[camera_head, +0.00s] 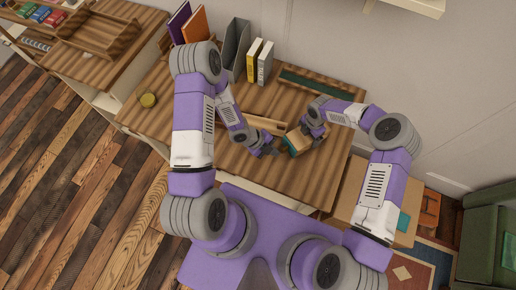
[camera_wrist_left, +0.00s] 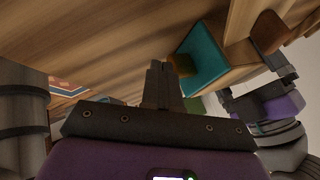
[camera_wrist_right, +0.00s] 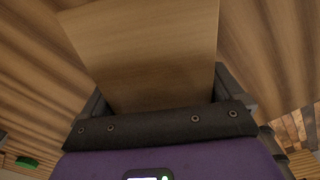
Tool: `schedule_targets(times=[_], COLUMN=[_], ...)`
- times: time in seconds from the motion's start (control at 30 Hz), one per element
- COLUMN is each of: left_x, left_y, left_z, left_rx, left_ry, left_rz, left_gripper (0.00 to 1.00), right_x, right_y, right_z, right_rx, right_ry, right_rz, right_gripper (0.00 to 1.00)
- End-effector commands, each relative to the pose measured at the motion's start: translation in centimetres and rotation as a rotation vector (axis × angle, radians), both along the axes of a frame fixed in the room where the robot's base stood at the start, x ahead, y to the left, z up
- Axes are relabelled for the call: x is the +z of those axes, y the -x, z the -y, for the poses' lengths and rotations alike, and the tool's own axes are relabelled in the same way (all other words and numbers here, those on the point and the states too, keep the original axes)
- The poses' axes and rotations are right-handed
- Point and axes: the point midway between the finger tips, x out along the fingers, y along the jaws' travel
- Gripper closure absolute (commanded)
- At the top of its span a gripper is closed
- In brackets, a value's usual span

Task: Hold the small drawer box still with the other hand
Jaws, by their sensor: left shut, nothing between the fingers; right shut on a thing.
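The small drawer box (camera_head: 297,143) is light wood with a teal side and stands on the desk. My right gripper (camera_head: 308,129) is shut on it from the right. In the right wrist view, a plain wooden face of the box (camera_wrist_right: 145,50) fills the space between the fingers. My left gripper (camera_head: 272,151) is shut and empty, just left of the box. In the left wrist view, its closed fingers (camera_wrist_left: 158,82) are near the teal side (camera_wrist_left: 205,52), but I cannot tell whether they touch it. A small dark olive piece shows by that side.
A wooden piece (camera_head: 265,124) lies behind my left gripper. A long tray with a green inside (camera_head: 315,86), yellow and white binders (camera_head: 259,62) and a grey file holder (camera_head: 235,48) stand at the back. The desk's front left is clear.

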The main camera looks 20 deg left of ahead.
Motion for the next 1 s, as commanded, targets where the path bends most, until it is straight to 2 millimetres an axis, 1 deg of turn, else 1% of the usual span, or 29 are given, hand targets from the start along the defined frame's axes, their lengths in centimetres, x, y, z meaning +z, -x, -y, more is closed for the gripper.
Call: schedule_targets(times=[0.1, 0.13, 0.17, 0.3, 0.5, 0.73, 1.0], left_x=[-0.1, 0.2, 0.8, 3.0, 5.6, 7.4, 7.9], left_y=[2.2, 2.5, 2.3, 2.8, 3.5, 3.9, 4.1], left_z=[-1.5, -1.9, -2.3, -3.9, -5.7, -7.0, -7.3], left_rx=[0.006, 0.007, 0.006, 0.005, 0.004, 0.002, 0.002], left_ry=[-0.004, -0.005, -0.005, -0.005, -0.006, -0.007, -0.006], left_rz=[-0.009, -0.006, -0.002, -0.001, -0.004, -0.005, -0.008], left_gripper=[1.0, 1.0, 1.0, 1.0, 1.0, 1.0, 1.0], right_x=[0.0, 0.0, 0.0, 0.0, 0.0, 0.0, 0.0], right_y=[0.0, 0.0, 0.0, -0.1, -0.1, -0.2, -0.2], right_z=[0.0, 0.0, 0.0, 0.1, 0.1, 0.2, 0.2], right_rx=[0.0, 0.0, -0.001, -0.001, -0.001, -0.001, -0.002], right_ry=[-0.001, -0.001, -0.001, 0.0, 0.002, 0.002, 0.002], right_rz=[0.001, 0.001, 0.001, 0.002, 0.002, 0.003, 0.003], right_gripper=[0.48, 0.48, 0.48, 0.48, 0.48, 0.48, 0.48])
